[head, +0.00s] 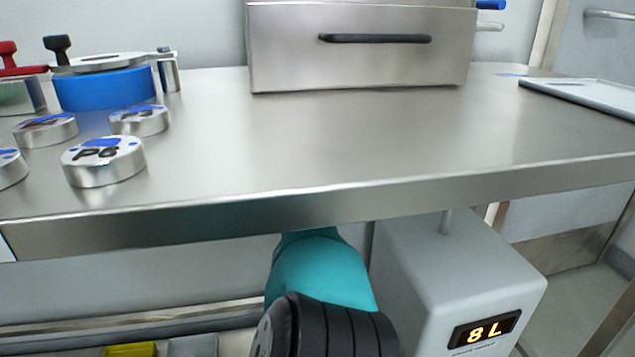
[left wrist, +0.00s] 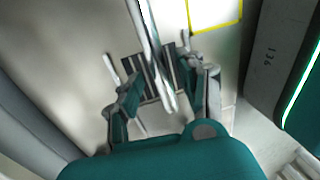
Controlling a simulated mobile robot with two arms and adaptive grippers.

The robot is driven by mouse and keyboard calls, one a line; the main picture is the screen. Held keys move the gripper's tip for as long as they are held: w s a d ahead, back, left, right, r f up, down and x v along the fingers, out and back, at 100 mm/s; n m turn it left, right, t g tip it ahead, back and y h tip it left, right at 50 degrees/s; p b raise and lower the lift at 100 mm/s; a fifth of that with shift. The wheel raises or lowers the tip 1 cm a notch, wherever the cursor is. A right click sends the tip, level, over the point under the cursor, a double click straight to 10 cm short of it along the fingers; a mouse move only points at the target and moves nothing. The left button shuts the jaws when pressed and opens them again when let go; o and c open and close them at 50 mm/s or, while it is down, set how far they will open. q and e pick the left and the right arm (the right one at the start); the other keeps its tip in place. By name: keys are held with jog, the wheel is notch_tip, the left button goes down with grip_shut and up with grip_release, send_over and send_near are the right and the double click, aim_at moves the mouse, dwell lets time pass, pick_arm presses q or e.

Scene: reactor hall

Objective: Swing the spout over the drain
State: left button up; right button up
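In the left wrist view a slim, shiny metal tube, which looks like the spout (left wrist: 152,48), runs down from the top edge. My left gripper (left wrist: 147,52) is open, with one finger on each side of the tube and gaps visible beside it. A dark slotted grate, which looks like the drain (left wrist: 132,68), lies behind the tube and fingers. The tube crosses in front of it in the picture; I cannot tell its height above it. The spout and drain cannot be made out in the head view. My right gripper is in neither view.
The head view shows a steel bench (head: 300,150) with a steel drawer box (head: 360,60), a blue vessel (head: 105,88), several metal pucks (head: 103,160) and a flat tray (head: 590,95). A grey box reading 8 L (head: 460,270) stands below. The bench middle is clear.

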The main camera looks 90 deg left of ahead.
pick_arm(q)
jog(key=shift+f, duration=0.1)
notch_tip(320, 180, up, 7)
jog(key=a, duration=0.1)
jog(key=shift+a+r, duration=0.2)
dwell(0.4)
jog(key=shift+s, duration=0.1)
dwell(0.4)
